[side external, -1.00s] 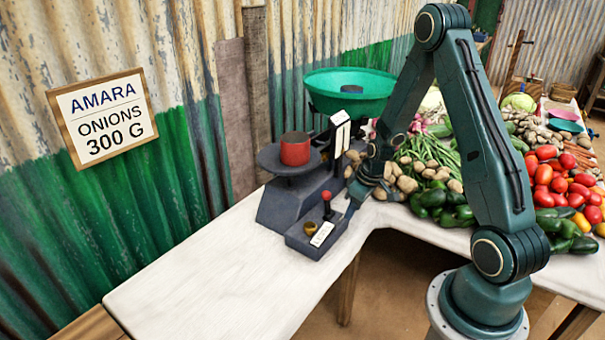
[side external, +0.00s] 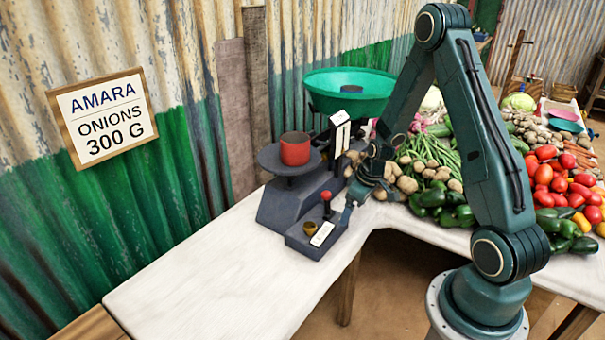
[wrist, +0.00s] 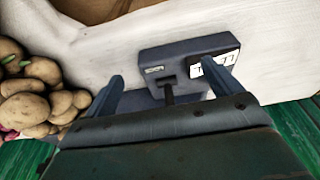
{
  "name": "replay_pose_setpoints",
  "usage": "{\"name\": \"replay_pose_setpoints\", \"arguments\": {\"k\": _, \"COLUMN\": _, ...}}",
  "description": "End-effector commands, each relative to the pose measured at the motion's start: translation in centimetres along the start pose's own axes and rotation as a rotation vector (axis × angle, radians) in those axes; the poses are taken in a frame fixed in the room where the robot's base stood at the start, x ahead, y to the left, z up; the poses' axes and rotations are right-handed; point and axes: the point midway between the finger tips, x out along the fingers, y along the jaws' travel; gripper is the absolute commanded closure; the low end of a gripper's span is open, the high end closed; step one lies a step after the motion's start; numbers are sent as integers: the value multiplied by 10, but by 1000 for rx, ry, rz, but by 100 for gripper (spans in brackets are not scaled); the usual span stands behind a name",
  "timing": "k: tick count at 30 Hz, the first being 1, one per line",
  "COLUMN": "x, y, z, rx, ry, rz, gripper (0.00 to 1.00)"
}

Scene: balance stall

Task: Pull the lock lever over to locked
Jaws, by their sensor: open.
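The lock lever, with a red knob (side external: 326,197), stands up from a low dark grey box (side external: 317,245) at the front of the balance scale (side external: 290,205). A white label (side external: 321,234) and a small brass piece (side external: 309,228) sit on that box. My gripper (side external: 346,214) is at the right side of the box, close to the lever. In the wrist view my open gripper (wrist: 163,86) has its fingers spread apart, with the lever's dark stem (wrist: 168,93) showing between them. The knob cannot be made out there. Whether a finger touches the lever is unclear.
The scale carries a red weight (side external: 295,149) on its plate and a green bowl (side external: 350,88) behind. Potatoes (side external: 407,183) and green peppers (side external: 440,203) lie close on the right. The white tabletop (side external: 210,265) is clear at front left.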

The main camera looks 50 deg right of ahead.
Motion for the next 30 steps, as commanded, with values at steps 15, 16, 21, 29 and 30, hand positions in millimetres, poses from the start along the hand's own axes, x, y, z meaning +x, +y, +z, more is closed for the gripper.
{"name": "replay_pose_setpoints", "arguments": {"k": 15, "x": -14, "y": 0, "z": 0, "rx": 0, "ry": 2, "rz": 1, "gripper": 9}}
{"name": "replay_pose_setpoints", "arguments": {"k": 16, "x": -16, "y": 0, "z": 0, "rx": 0, "ry": 2, "rz": 1, "gripper": 9}}
{"name": "replay_pose_setpoints", "arguments": {"k": 21, "x": -26, "y": 0, "z": 0, "rx": 0, "ry": 1, "rz": 1, "gripper": 9}}
{"name": "replay_pose_setpoints", "arguments": {"k": 29, "x": -40, "y": 0, "z": 1, "rx": 0, "ry": 1, "rz": 1, "gripper": 9}}
{"name": "replay_pose_setpoints", "arguments": {"k": 30, "x": -42, "y": 0, "z": 1, "rx": 1, "ry": 1, "rz": 1, "gripper": 9}}
